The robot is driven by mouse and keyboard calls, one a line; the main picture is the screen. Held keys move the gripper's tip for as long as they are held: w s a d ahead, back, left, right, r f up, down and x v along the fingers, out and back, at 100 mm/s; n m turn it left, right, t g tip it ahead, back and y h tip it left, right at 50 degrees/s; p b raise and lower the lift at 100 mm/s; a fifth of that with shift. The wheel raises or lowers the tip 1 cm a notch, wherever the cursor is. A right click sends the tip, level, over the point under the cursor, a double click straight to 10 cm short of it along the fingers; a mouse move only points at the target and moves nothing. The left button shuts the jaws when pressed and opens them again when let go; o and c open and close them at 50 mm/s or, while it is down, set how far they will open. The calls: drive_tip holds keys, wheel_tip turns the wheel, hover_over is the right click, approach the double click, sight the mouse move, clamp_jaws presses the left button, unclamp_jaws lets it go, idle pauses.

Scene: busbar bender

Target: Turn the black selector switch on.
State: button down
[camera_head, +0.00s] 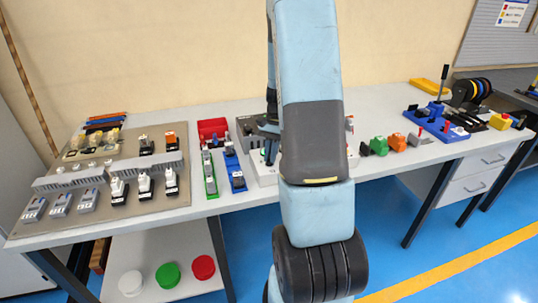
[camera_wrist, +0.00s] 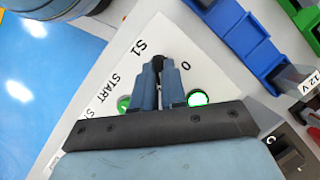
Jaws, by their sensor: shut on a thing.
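The black selector switch (camera_wrist: 158,62) shows in the wrist view as a small dark knob on a white panel (camera_wrist: 120,62), near the labels S1 and 0. My gripper (camera_wrist: 159,68) has its two blue fingers shut on the knob. The fingers cover most of the switch, so its pointing direction cannot be told. In the head view the white panel (camera_head: 265,179) shows only in part behind my arm.
Lit green buttons (camera_wrist: 198,98) (camera_wrist: 123,103) sit on either side of my fingers, one by the START label. Blue (camera_wrist: 238,32) and green (camera_wrist: 205,3) holders stand beside the panel. A board with several devices (camera_head: 110,221) lies at left on the table.

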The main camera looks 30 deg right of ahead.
drive_tip(key=shift+a+m, duration=0.1)
drive_tip(key=shift+m, duration=0.6)
drive_tip(key=c, duration=1.2)
unclamp_jaws()
drive_tip(key=v, duration=1.3)
drive_tip(key=shift+s+d+r, duration=0.2)
drive_tip(key=shift+d+r, duration=0.05)
drive_tip(key=shift+r, duration=0.1)
drive_tip(key=s+a+r+n+t+h, duration=0.1)
drive_tip(key=s+a+r+n+t, duration=0.15)
drive_tip(key=a+r, duration=0.45)
drive_tip(key=s+a+r+n+t+h, duration=0.1)
drive_tip(key=s+a+r+n+t, duration=0.1)
drive_tip(key=s+a, duration=0.3)
drive_tip(key=s+a+r+n+t+h, duration=0.1)
drive_tip(key=s+a+r+n, duration=0.2)
drive_tip(key=s, duration=0.4)
drive_tip(key=s+a+r+n+t, duration=0.2)
drive_tip(key=s+a+r+n, duration=0.1)
drive_tip(key=s+a+n, duration=0.2)
drive_tip(key=shift+s+a+r+t+h, duration=0.1)
drive_tip(key=shift+s+a+t+h, duration=0.1)
drive_tip(key=shift+s+a, duration=0.25)
drive_tip(key=shift+s+a+r+t+h, duration=0.15)
drive_tip(key=shift+s+a+h, duration=0.1)
drive_tip(key=shift+a, duration=0.4)
